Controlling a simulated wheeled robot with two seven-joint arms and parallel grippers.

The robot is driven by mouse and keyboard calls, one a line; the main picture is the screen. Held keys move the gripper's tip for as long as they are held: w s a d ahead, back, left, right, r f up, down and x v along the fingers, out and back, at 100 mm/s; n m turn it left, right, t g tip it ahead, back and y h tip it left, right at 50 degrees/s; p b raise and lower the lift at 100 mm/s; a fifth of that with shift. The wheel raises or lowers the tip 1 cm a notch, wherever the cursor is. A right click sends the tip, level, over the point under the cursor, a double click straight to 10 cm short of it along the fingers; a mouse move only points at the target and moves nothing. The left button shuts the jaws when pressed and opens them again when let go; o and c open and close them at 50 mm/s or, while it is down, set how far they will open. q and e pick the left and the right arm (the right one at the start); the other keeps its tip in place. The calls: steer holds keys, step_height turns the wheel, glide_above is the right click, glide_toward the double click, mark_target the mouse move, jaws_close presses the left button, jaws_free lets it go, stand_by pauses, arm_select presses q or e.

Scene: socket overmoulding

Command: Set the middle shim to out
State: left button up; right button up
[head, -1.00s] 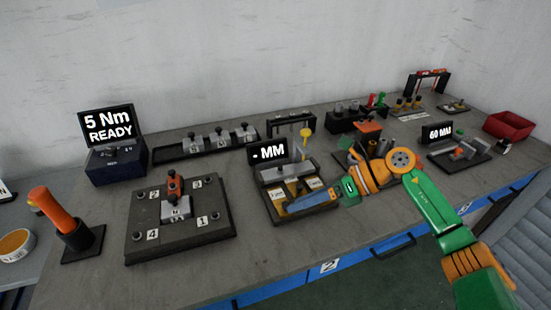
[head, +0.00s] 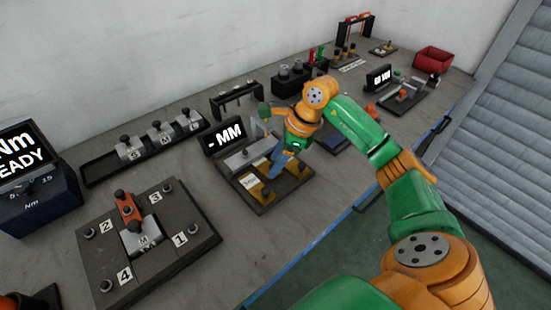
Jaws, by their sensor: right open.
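No part is clearly marked as the middle shim, and I cannot tell which piece it is. The fixture (head: 263,208) with the "- MM" display (head: 226,134) has a grey bar and yellow blocks (head: 262,193). My right gripper (head: 276,162) is over this fixture, pointing down beside the grey bar. It is open; its fingers look narrow and bluish, and I cannot tell if they touch anything. My right wrist and gripper hide the fixture's right rear part. My left gripper is not in view.
A dark plate (head: 95,258) with numbered corners and an orange clamp stands at front left. Behind it, a black tray (head: 100,173) holds three knobbed grey blocks. A black rack (head: 238,92) stands behind the fixture. A red bin (head: 433,58) is at far right.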

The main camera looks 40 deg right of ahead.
steer(key=shift+s+r, duration=0.1)
jaws_close()
stand_by(1.2)
